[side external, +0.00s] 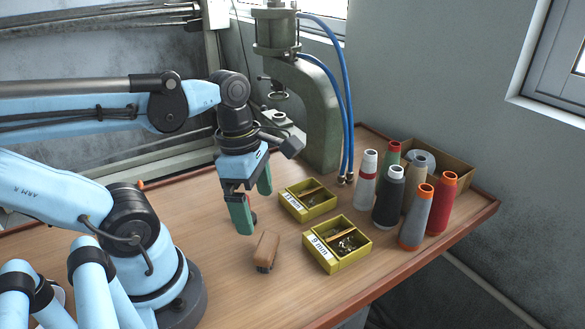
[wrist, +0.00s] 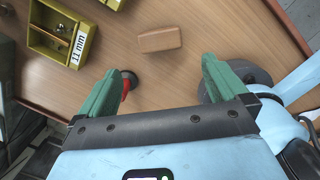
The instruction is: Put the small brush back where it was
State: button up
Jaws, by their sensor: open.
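The small brush (side external: 266,250), a brown wooden block with dark bristles at its lower end, is on the wooden table in front of my gripper. It also shows in the wrist view (wrist: 160,39), beyond the fingertips and lying crosswise. My gripper (side external: 253,200) has green fingers spread wide apart, with nothing held between them. In the wrist view the fingers (wrist: 160,65) point toward the brush, which is apart from both.
A yellow 11 mm box (side external: 308,201) and a yellow 9 mm box (side external: 337,244) stand right of the brush. Several thread cones (side external: 388,198) stand farther right. A green press (side external: 308,110) is behind. A red and black item (wrist: 128,80) is by the left finger.

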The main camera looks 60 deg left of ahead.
jog(key=w+m+t, duration=0.3)
jog(key=w+m, duration=0.1)
jog(key=m, duration=0.9)
jog(key=w+r+m+t+y, duration=0.1)
jog(key=w+m+t, duration=0.2)
jog(key=m, duration=1.1)
jog(key=shift+w+d+r, duration=0.25)
jog(key=shift+w+d, duration=0.15)
jog(key=shift+w, duration=0.75)
